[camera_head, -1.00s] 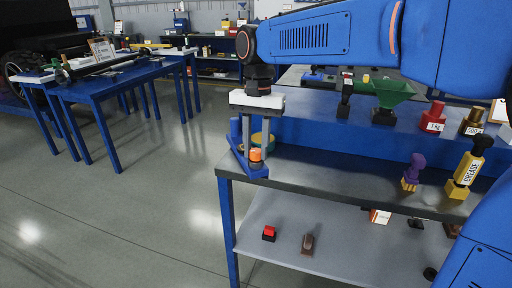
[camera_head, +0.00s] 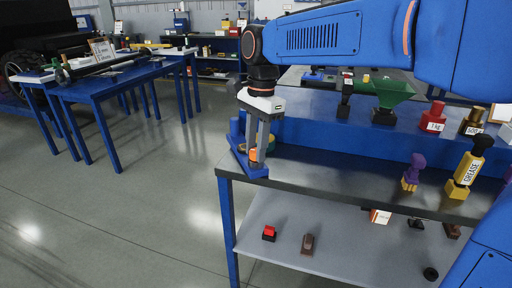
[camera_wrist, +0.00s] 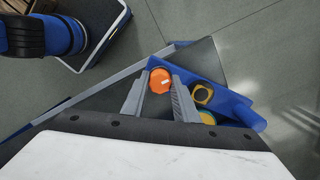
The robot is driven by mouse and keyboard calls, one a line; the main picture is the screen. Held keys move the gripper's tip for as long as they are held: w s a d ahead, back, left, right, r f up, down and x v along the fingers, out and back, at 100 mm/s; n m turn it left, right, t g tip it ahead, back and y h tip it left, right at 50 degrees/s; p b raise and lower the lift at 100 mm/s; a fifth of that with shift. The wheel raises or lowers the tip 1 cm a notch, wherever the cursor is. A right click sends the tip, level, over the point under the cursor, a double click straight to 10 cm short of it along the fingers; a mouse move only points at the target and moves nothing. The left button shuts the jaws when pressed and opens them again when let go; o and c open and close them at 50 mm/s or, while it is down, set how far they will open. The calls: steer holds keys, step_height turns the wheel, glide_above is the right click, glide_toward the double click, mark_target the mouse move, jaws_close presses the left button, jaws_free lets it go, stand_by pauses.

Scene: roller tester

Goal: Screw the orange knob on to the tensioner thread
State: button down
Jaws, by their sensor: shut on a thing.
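The orange knob (camera_wrist: 160,80) shows between the two grey fingers of my gripper (camera_wrist: 160,88) in the wrist view. My gripper (camera_head: 257,155) is shut on the knob and points down at the near left corner of the bench. The bracket's blue body also shows in the wrist view (camera_wrist: 205,72). The thread is hidden under the knob, so I cannot tell how far the knob sits on it.
The metal bench top (camera_head: 330,175) is clear just right of the bracket. A purple and yellow item (camera_head: 411,172) and a grease bottle (camera_head: 467,168) stand farther right. A lower shelf (camera_head: 320,225) holds small items.

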mark_target(255, 151)
steer(key=shift+m, duration=0.9)
steer(key=shift+f, duration=0.1)
steer(key=c, duration=1.3)
jaws_free()
steer(key=shift+c, duration=0.2)
steer(key=shift+o, duration=0.7)
steer(key=shift+o, duration=1)
steer(key=shift+r, duration=1.75)
